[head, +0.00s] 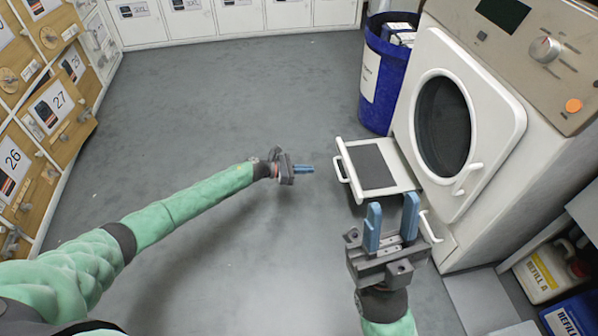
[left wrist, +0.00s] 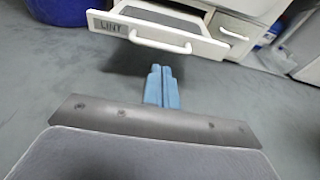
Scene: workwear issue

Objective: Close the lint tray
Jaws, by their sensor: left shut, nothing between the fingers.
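The lint tray (head: 372,167) is a white drawer with a dark grey screen, pulled out from the lower front of the white dryer (head: 470,130). In the left wrist view its front (left wrist: 155,36) carries a LINT label and a white bar handle (left wrist: 160,42). My left gripper (head: 312,169) is shut and empty, a short way left of the tray's front handle, not touching it. Its blue fingers (left wrist: 161,88) point toward the tray front. My right gripper (head: 392,228) is open and empty, in front of the tray's near right corner in the head view, hiding part of it.
A blue bin (head: 385,85) stands behind the tray, beside the dryer. The dryer's round door (head: 443,125) is above the tray. Wooden lockers (head: 40,120) line the left, one door ajar. Refill containers (head: 545,272) sit on a low shelf at right. The grey floor at left is clear.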

